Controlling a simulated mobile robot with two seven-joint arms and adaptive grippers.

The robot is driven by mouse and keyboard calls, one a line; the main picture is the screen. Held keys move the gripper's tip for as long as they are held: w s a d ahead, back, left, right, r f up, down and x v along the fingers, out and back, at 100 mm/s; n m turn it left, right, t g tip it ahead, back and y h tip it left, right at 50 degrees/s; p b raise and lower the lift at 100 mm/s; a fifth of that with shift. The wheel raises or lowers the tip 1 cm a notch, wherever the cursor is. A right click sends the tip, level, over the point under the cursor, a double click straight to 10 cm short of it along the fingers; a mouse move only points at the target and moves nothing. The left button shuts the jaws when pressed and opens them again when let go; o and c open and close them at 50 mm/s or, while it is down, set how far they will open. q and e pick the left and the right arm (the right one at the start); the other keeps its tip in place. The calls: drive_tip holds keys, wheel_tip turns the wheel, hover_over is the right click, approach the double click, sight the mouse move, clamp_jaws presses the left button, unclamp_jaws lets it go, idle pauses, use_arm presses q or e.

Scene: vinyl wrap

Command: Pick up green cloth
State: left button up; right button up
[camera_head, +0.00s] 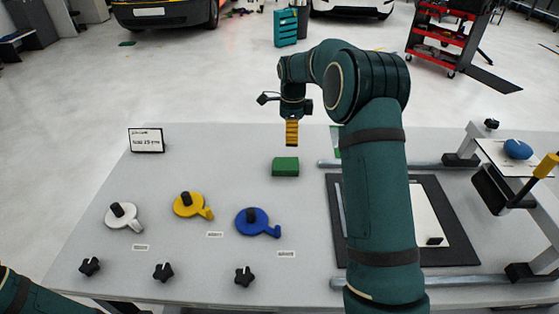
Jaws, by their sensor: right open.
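The green cloth (285,166) looks like a small folded green block and lies on the grey table (230,215), left of my right forearm. My right gripper (291,145) has yellow-orange fingers pointing down. In the picture it is just above and behind the cloth, apart from it, open and with nothing seen in it. My right arm hides part of the table and of another green item (335,138) at the back. Only a piece of my left arm shows at the bottom left corner; its gripper is out of view.
White (124,216), yellow (193,205) and blue (258,222) handled tools lie left, with several black knobs (163,271) in front. A small sign (146,140) stands back left. Right are a dark mat (460,230), metal rails (440,281) and a raised frame (485,150).

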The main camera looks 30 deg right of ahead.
drive_tip(key=b, duration=0.1)
hover_over(291, 164)
wheel_tip(291, 164, down, 7)
drive_tip(key=shift+w+f, duration=0.1)
drive_tip(key=shift+f, duration=0.1)
drive_tip(key=shift+f+b, duration=0.8)
drive_tip(key=shift+f, duration=2.15)
drive_tip(key=shift+r, duration=0.1)
drive_tip(key=c, duration=1)
